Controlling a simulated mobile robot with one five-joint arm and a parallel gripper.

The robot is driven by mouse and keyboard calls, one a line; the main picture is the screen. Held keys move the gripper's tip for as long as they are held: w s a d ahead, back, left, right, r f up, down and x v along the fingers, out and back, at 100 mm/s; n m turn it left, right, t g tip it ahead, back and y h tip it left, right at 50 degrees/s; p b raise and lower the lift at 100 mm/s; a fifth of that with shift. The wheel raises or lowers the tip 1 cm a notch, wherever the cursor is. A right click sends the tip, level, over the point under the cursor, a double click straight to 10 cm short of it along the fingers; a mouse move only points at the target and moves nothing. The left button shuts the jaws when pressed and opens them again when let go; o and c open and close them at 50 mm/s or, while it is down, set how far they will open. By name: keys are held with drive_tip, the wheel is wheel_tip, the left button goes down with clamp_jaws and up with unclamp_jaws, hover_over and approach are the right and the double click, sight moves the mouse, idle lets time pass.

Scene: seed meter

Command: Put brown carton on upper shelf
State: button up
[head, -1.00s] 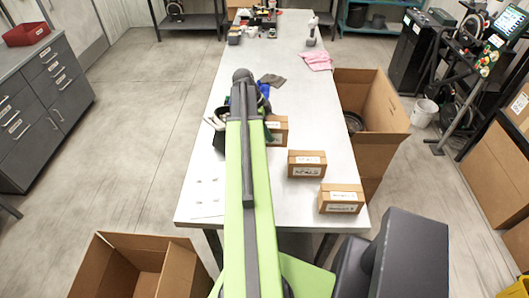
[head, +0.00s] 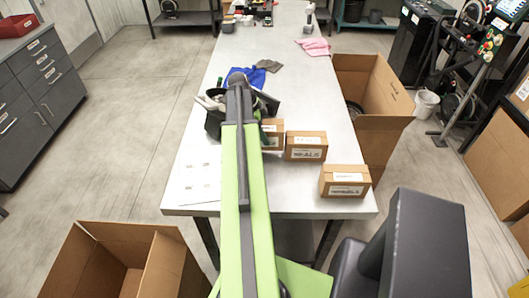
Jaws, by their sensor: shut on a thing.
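A brown carton (head: 272,136) with a white label shows just right of my green arm, over the table, its left part hidden by the arm. My gripper is mostly hidden behind the end of my arm and is shut on this carton. Whether the carton touches the table cannot be told. Two similar brown cartons stand on the table: one (head: 305,145) close to its right and one (head: 345,180) near the right front corner. Which surface is the upper shelf is unclear; a dark shelf unit (head: 188,18) and a teal one (head: 365,25) show at the back.
The long pale table (head: 190,170) bears a dark tool holder (head: 213,124), a blue cloth (head: 250,74) and a pink cloth (head: 315,46). An open box (head: 385,130) stands at its right side, another (head: 105,255) at the front left. The floor at left is clear.

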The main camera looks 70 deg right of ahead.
wheel_tip(320, 180, down, 5)
drive_tip(key=b, duration=0.4)
drive_tip(key=shift+f, duration=0.1)
drive_tip(key=shift+r, duration=0.25)
drive_tip(key=shift+f, duration=0.2)
drive_tip(key=o, duration=2)
drive_tip(key=p+v, duration=1)
drive_tip(key=v, duration=0.1)
drive_tip(key=shift+s+r+p, duration=0.1)
drive_tip(key=shift+r+p, duration=0.2)
drive_tip(key=shift+r, duration=0.1)
drive_tip(key=shift+w+a+r+p, duration=0.1)
drive_tip(key=shift+w+r+p, duration=0.15)
drive_tip(key=shift+r+p, duration=0.1)
drive_tip(key=shift+f, duration=0.1)
